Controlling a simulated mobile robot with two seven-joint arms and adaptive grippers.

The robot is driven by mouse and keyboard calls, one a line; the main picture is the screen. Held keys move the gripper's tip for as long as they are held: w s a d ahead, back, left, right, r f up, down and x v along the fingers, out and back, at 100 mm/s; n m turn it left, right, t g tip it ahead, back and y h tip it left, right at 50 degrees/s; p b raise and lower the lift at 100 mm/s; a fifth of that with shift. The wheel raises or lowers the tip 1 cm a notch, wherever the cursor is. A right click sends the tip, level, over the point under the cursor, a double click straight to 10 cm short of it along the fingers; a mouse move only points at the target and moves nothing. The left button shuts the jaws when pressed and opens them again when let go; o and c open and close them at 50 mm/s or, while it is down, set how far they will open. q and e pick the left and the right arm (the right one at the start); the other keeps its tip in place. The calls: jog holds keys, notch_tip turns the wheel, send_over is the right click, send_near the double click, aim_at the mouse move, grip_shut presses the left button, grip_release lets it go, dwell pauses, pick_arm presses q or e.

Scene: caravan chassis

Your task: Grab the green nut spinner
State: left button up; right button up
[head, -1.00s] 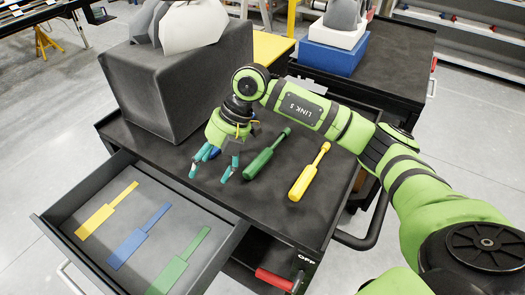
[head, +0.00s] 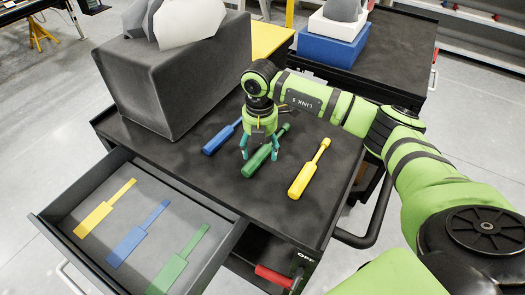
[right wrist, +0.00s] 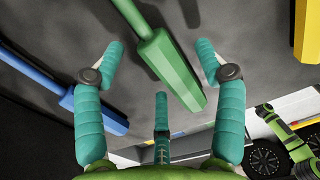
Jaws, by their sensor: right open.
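The green nut spinner (head: 257,161) lies on the dark cart top, its shaft pointing away to the upper right. My right gripper (head: 259,150) is open above it, with its fingers to either side of the spinner in the head view. In the right wrist view, the green nut spinner's handle (right wrist: 172,70) shows between the spread teal fingertips of my right gripper (right wrist: 160,52), with no clear grip on it. The right hand hides part of the spinner in the head view. My left gripper is not in view.
A blue nut spinner (head: 221,137) lies to the left and a yellow one (head: 308,170) to the right. The open drawer (head: 75,253) holds yellow, blue and green tool-shaped cutouts. A large grey box (head: 165,85) stands behind left. The front of the cart top is clear.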

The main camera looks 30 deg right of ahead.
jog(key=c, duration=1.3)
